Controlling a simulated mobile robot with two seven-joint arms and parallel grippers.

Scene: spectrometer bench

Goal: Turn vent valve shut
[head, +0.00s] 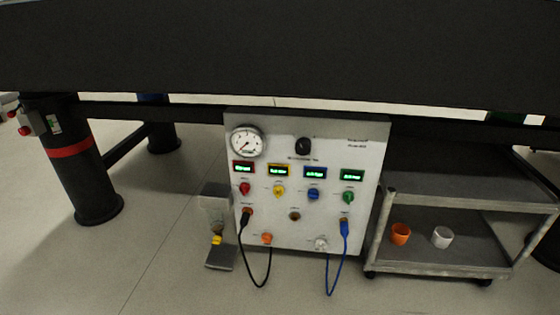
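A pale control panel (293,223) stands upright under the dark bench. No legible label shows me which control is the vent valve. The panel carries a black knob (304,146) at the top and red (244,189), yellow (279,190), blue (313,194) and green (348,197) knobs in a row. Low on it are an orange knob-like part (267,238) and a white one (321,243). A small grey unit (213,201) left of the panel has a yellow part (217,240) low on it. Neither of my grippers is in view.
A round gauge (247,142) and lit displays sit above the coloured knobs. A black cable (257,286) and a blue cable (329,291) hang in front. A grey cart (455,262) at right holds an orange cup (400,234) and a white cup (442,237). The bench top (280,50) overhangs.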

